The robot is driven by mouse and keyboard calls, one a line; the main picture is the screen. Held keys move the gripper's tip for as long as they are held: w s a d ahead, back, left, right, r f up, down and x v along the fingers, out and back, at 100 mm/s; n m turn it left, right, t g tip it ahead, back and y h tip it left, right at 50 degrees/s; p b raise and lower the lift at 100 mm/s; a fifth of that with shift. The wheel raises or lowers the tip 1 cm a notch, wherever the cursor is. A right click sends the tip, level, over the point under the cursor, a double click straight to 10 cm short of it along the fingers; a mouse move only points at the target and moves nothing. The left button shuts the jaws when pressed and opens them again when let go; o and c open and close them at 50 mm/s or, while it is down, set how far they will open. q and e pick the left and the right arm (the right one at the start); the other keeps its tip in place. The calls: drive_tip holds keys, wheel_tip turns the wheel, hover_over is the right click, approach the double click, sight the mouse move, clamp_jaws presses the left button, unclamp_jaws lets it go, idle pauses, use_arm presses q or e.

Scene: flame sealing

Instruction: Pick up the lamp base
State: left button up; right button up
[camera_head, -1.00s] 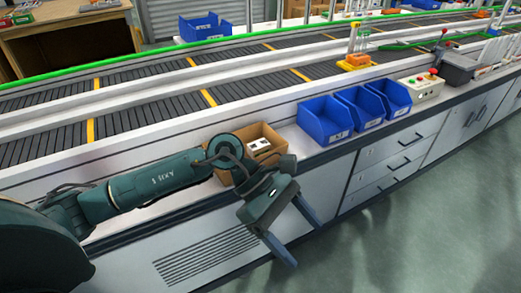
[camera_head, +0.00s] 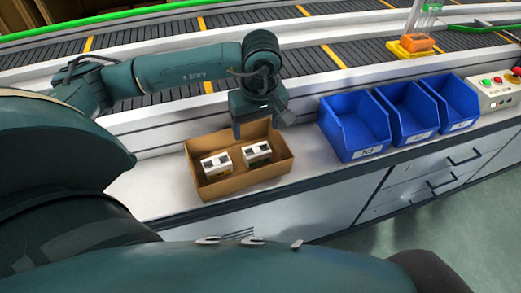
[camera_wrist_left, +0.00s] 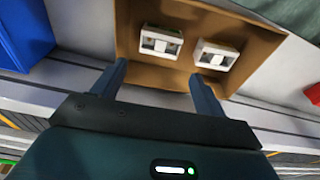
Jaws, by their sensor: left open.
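Two small white blocks with dark windows, which look like lamp bases, sit side by side in an open cardboard box (camera_head: 238,185). The left one (camera_head: 216,166) shows a yellowish lower edge, the right one (camera_head: 257,153) a green one. In the left wrist view, they show as one block (camera_wrist_left: 160,42) and another (camera_wrist_left: 215,56) beyond the fingertips. My left gripper (camera_head: 258,130) hangs over the box's back edge, fingers down. It is open and empty, also in the left wrist view (camera_wrist_left: 158,72). My right gripper is out of view.
Blue bins (camera_head: 358,125) stand right of the box on the white counter (camera_head: 150,190). A control box (camera_head: 497,92) with buttons is at the far right. The conveyor (camera_head: 305,62) runs behind, with an orange-yellow fixture (camera_head: 412,45) by its edge.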

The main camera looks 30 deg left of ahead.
sight(257, 150)
use_arm(q)
drive_tip(key=f, duration=0.4)
drive_tip(key=shift+w+a+f, duration=0.1)
drive_tip(key=shift+a+f, duration=0.1)
drive_tip(key=shift+f, duration=0.05)
wheel_tip(257, 150, down, 4)
drive_tip(key=shift+d+f, duration=0.15)
drive_tip(key=shift+w+f, duration=0.1)
drive_tip(key=shift+f, duration=0.4)
drive_tip(key=shift+c, duration=0.5)
drive_tip(key=c, duration=0.6)
drive_tip(key=shift+c, duration=0.2)
